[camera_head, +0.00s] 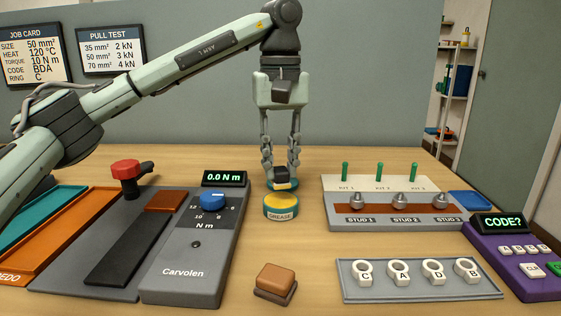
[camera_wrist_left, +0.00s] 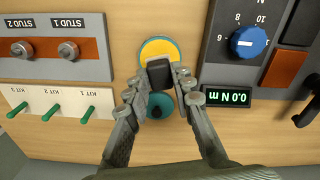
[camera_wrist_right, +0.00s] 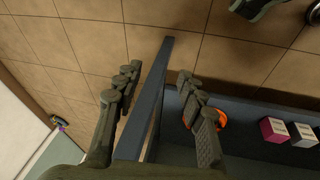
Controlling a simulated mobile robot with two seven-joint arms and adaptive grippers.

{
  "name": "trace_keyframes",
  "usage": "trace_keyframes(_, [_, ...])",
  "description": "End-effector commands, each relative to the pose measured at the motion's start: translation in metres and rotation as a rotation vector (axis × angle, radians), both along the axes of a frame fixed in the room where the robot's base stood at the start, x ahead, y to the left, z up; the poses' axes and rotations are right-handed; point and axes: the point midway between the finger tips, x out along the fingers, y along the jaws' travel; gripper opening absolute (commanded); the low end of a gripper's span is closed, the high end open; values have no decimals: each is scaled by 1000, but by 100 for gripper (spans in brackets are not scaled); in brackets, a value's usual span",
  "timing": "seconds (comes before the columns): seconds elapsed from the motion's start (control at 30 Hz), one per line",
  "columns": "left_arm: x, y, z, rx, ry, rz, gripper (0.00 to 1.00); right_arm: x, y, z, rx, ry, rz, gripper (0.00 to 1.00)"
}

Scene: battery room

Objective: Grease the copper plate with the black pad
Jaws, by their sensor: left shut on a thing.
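My left gripper (camera_head: 282,172) is shut on a black pad (camera_wrist_left: 159,72), with a pale yellow strip at the pad's lower edge in the head view. It holds the pad just behind the open round grease tin (camera_head: 281,207), whose yellow face also shows in the left wrist view (camera_wrist_left: 159,49). A teal lid (camera_wrist_left: 157,106) with a dark knob is partly hidden behind the pad. Copper-coloured surfaces are the strip under the studs (camera_head: 375,212) and a plate (camera_head: 165,202) on the grey board; which is the copper plate I cannot tell. My right gripper (camera_wrist_right: 158,95) is open, away from the table.
A block (camera_head: 275,280) with a brown top lies at the front. The torque unit (camera_head: 190,265) is left of the tin. The stud rack with green pegs (camera_head: 380,170), a ring tray (camera_head: 420,290) and the purple keypad (camera_head: 515,265) are on the right. A dark bin edge (camera_wrist_right: 150,95) appears between my right fingers.

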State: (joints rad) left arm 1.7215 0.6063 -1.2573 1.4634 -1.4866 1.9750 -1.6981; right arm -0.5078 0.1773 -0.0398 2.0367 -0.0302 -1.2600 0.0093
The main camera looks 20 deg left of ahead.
Motion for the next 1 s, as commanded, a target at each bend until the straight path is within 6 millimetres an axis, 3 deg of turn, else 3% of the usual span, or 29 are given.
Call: trace_keyframes(1.0, [0, 0, 35, 0, 0, 0, 0, -20, -2, -77, 14, 50, 17, 40])
